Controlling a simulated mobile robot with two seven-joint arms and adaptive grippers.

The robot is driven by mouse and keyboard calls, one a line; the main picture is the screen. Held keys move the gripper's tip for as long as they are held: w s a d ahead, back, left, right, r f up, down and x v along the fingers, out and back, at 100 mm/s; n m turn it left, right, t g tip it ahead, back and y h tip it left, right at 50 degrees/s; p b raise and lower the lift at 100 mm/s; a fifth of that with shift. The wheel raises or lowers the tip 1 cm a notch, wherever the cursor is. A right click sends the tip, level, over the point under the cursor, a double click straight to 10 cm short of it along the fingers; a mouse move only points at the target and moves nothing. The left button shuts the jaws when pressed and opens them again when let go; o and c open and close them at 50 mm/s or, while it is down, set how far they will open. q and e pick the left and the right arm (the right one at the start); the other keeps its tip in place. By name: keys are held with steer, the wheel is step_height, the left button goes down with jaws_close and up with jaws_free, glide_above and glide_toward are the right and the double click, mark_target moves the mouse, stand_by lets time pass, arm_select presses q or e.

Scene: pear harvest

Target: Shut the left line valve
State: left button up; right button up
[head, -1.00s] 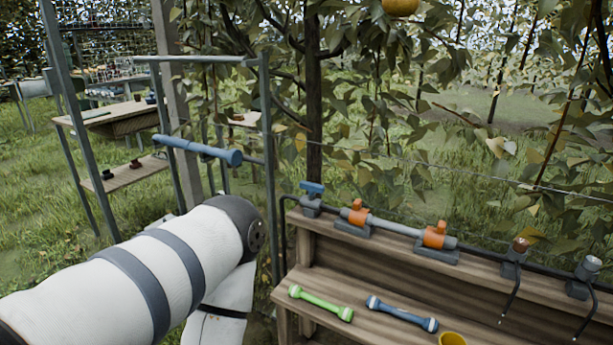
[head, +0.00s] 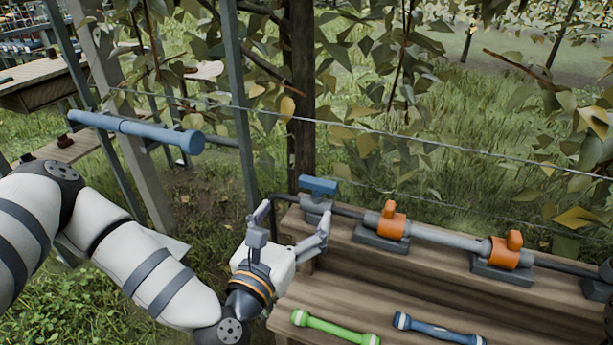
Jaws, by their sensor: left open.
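A valve with a blue bar handle (head: 319,185) stands at the left end of the dark line along the back of the wooden bench. Its grey body (head: 316,205) sits below the handle. My left gripper (head: 296,214) is open and empty, just in front and to the left of the valve, fingers pointing up toward it. The right finger is close to the valve body; I cannot tell whether they touch. Two orange fittings (head: 391,224) (head: 504,251) hold a grey pipe (head: 447,238) further right on the line. My right gripper is not in view.
A green dumbbell-shaped part (head: 335,328) and a blue one (head: 438,329) lie on the lower bench board. A thin wire (head: 400,135) and leafy branches are behind the bench.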

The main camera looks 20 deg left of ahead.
mark_target(318, 181)
arm_select(q)
steer(key=w, duration=0.7)
steer(key=w+d, duration=0.1)
steer(key=w, duration=0.3)
steer(key=shift+w+r, duration=0.1)
steer(key=shift+w, duration=0.05)
steer(key=shift+a, duration=0.1)
steer(key=c, duration=1.2)
